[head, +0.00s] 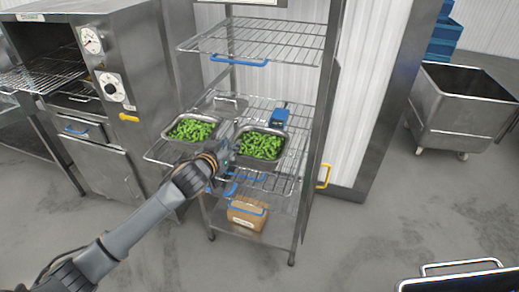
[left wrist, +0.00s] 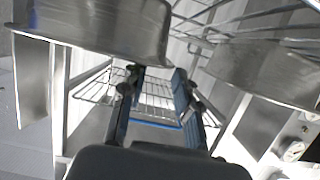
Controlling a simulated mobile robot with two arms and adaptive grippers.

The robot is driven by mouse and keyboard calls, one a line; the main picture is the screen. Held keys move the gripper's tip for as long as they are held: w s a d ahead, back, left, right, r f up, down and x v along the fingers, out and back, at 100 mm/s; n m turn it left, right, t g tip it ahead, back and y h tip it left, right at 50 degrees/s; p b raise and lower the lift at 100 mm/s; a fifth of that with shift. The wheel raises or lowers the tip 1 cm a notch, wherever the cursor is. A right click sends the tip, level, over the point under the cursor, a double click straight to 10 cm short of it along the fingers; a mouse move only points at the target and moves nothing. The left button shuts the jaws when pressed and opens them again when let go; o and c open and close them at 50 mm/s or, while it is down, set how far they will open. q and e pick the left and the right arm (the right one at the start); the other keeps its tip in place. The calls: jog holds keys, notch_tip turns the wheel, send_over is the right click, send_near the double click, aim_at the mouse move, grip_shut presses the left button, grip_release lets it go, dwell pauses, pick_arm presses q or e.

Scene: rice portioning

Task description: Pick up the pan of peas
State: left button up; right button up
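Two metal pans of green peas sit side by side on the rack's middle wire shelf, a left pan (head: 192,128) and a right pan (head: 261,144). My left gripper (head: 224,154) is at the front of the shelf, close to the near left corner of the right pan. In the left wrist view its fingers (left wrist: 153,85) stand apart with no pan visible between them. One pan (left wrist: 95,28) looms at upper left, close to a fingertip; contact is unclear. Another pan (left wrist: 268,72) is at right. My right gripper is out of view.
A blue item (head: 279,117) lies behind the right pan. A brown box (head: 246,214) is on the rack's low shelf. An oven with dials (head: 92,40) stands left. A steel bin (head: 462,105) stands right. Floor between is clear. A handled metal edge (head: 460,284) shows at lower right.

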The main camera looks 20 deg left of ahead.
aim_at(237, 138)
pick_arm(q)
jog(key=shift+w+f, duration=0.1)
jog(key=shift+w, duration=0.4)
jog(key=shift+w+f, duration=0.15)
jog(key=shift+w, duration=0.65)
jog(key=p+x, duration=0.1)
jog(key=x, duration=0.2)
jog(key=shift+w+f, duration=0.1)
jog(key=shift+f, duration=0.05)
jog(key=shift+w+d+f, duration=0.1)
jog(key=shift+w+f, duration=0.05)
jog(key=shift+w, duration=0.25)
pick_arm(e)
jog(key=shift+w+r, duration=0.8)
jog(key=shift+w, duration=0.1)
pick_arm(q)
grip_shut()
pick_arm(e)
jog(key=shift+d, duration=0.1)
